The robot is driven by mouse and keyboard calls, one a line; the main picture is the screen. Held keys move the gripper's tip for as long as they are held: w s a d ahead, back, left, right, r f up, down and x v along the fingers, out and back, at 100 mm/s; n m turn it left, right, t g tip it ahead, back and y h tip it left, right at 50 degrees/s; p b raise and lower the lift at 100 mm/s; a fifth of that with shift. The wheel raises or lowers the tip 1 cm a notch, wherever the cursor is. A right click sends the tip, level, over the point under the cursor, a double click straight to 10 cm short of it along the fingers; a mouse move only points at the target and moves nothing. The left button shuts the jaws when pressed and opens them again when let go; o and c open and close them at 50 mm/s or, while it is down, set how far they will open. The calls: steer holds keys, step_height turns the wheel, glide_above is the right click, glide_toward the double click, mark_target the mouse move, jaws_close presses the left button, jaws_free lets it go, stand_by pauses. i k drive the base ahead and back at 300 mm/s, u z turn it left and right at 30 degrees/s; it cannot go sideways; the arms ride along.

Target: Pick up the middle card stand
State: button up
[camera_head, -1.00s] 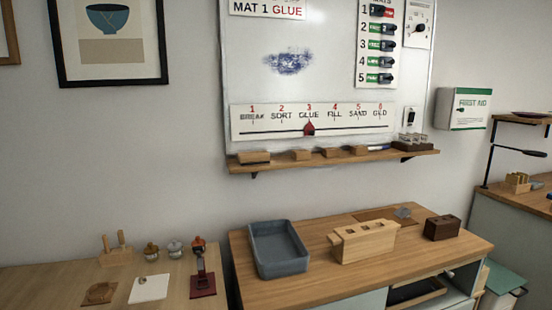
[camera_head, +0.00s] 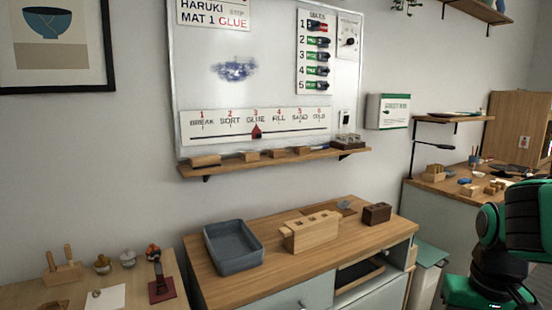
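Three small wooden blocks that look like card stands sit in a row on the wooden ledge under the whiteboard. The middle card stand (camera_head: 277,153) is a small brown block between the left one (camera_head: 250,156) and the right one (camera_head: 303,150). All three are small in view, and I cannot make out slots or cards. My black and green arm shows at the lower right, far from the ledge. I cannot make out my gripper's fingers in this view.
A larger wooden block (camera_head: 205,161) lies at the ledge's left end, and a dark holder (camera_head: 347,142) at its right. Below, a wooden-topped cabinet (camera_head: 283,274) carries a grey tray (camera_head: 234,269), a slotted wooden block (camera_head: 311,232) and a dark block (camera_head: 377,213).

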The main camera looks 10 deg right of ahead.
mark_target(278, 153)
steer(key=u, duration=0.1)
steer(key=i, duration=1)
steer(key=z, duration=0.1)
